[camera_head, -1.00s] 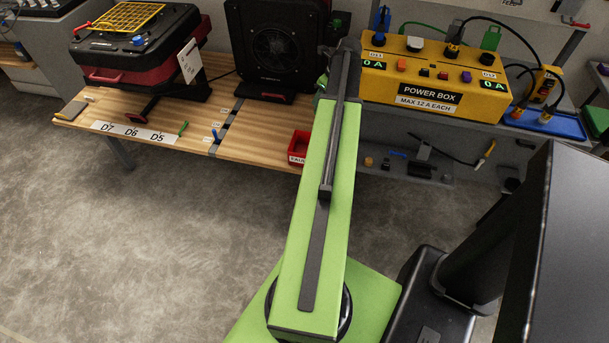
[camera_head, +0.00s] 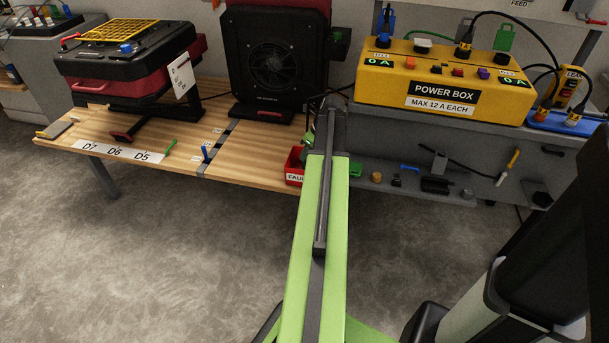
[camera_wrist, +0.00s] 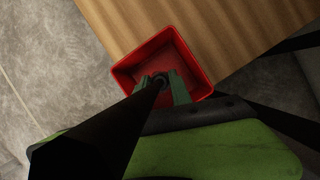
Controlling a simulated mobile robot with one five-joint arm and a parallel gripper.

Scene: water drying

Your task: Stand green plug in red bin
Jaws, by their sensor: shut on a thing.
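The red bin (camera_head: 293,173), with a FAULT label, sits at the front right corner of the wooden bench, partly hidden by my arm in the head view. In the wrist view its open inside (camera_wrist: 187,58) lies beneath my gripper (camera_wrist: 160,88). My gripper is shut on what seems to be the green plug; the hold is mostly hidden. A thick dark shaft crosses the wrist view to a round dark end between the green pieces. I cannot tell whether the plug touches the bin floor. In the head view my gripper (camera_head: 310,138) is largely behind my arm.
The yellow power box (camera_head: 440,82) stands right of the bin, with another green plug (camera_head: 503,38) on top. A black fan unit (camera_head: 275,60) stands behind. Small parts lie on the grey shelf at the right.

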